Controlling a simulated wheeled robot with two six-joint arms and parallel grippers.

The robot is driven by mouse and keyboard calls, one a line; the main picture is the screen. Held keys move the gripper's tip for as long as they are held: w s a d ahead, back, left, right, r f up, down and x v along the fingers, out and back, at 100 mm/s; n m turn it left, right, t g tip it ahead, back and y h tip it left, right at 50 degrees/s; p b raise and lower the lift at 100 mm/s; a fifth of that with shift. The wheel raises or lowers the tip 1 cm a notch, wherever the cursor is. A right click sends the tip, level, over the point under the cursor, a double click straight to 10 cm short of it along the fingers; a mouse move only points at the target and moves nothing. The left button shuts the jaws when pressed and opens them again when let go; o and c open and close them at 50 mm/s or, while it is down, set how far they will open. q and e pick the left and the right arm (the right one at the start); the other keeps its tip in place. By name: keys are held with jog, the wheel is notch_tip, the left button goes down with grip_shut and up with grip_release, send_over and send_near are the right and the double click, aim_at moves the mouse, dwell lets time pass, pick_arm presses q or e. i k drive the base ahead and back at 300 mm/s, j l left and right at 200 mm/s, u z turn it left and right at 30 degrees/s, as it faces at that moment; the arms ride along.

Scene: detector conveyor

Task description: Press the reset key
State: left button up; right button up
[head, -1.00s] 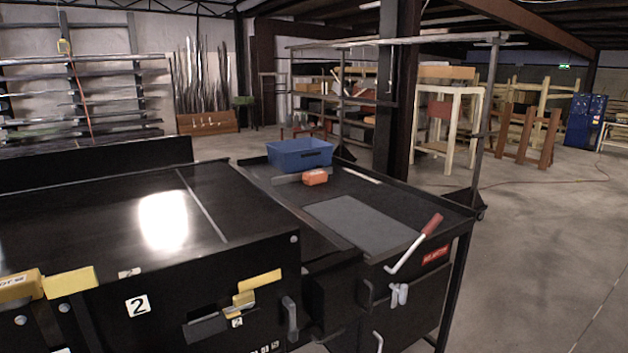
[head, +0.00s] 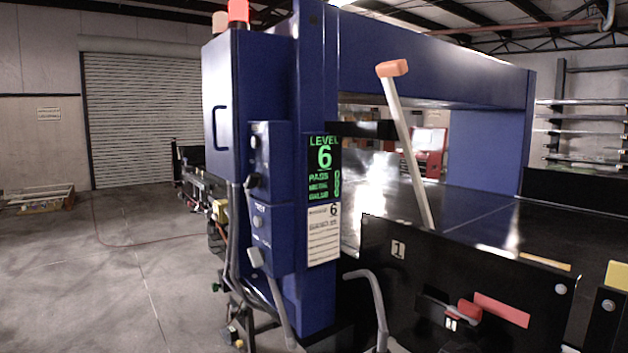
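A blue control box (head: 271,238) is mounted on the left post of the blue detector gantry (head: 262,85). Small knobs or keys show on its side: an upper one (head: 253,142), a middle one (head: 253,181) and a lower one (head: 258,221). Their labels are too small to read, so I cannot tell which is the reset key. A display (head: 323,168) beside the box reads LEVEL 6 and PASS in green. A printed white card (head: 323,234) hangs below the display. Neither of my grippers is in view.
A black conveyor (head: 480,213) runs through the gantry to the right. A pale lever with an orange grip (head: 394,69) rises from it. Open concrete floor (head: 110,270) lies at the left.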

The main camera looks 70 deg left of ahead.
aim_at(254, 140)
jog(key=u, duration=1.55)
